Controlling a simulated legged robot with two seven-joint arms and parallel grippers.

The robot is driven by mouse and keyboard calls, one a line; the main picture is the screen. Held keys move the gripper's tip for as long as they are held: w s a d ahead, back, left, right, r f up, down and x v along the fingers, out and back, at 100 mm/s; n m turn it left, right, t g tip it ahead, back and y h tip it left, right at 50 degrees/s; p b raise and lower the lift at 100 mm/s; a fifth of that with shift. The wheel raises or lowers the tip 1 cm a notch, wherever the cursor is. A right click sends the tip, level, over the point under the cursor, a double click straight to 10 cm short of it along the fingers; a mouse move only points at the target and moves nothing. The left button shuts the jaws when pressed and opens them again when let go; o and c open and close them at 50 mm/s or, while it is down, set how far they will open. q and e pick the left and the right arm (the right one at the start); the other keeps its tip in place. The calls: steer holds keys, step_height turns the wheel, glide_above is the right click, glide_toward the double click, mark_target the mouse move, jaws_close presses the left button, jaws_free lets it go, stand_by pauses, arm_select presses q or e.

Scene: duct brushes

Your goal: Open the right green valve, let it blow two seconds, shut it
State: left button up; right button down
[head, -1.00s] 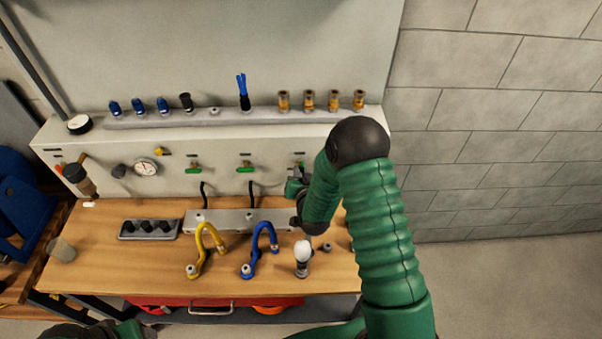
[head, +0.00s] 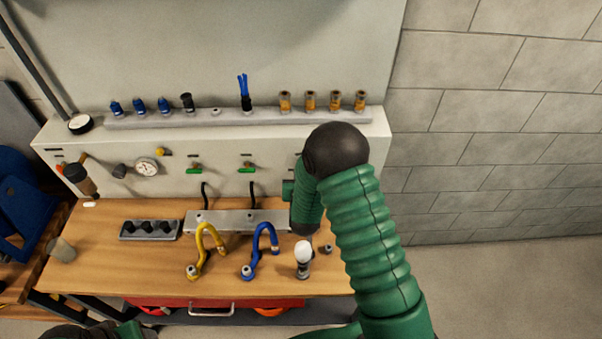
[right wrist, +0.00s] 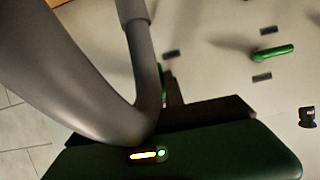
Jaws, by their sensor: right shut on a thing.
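The panel carries a row of green valves. The left green valve (head: 194,170) and the middle green valve (head: 247,169) show with their levers lying sideways. My right arm covers the right green valve in the head view. In the right wrist view a thin green strip of the right valve's lever (right wrist: 161,78) shows at my right gripper (right wrist: 168,92), which is shut on it. A dark grey curved part hides much of the grip, so the lever's angle is unclear. A neighbouring green lever (right wrist: 273,53) is clear of the gripper. My left gripper is not in view.
Below the panel, a grey rail (head: 225,220) stands on the wooden bench (head: 130,270) with a yellow hose (head: 205,248) and a blue hose (head: 262,248) before it. A white-topped brush (head: 303,258) stands close to my right arm. Orange-brown fittings (head: 310,101) line the shelf above.

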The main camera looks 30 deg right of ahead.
steer(key=c, duration=1.5)
jaws_free()
steer(key=shift+o, duration=0.2)
steer(key=p+v, duration=0.7)
steer(key=v, duration=0.9)
steer(key=shift+s, duration=0.3)
steer(key=shift+a+r, duration=0.1)
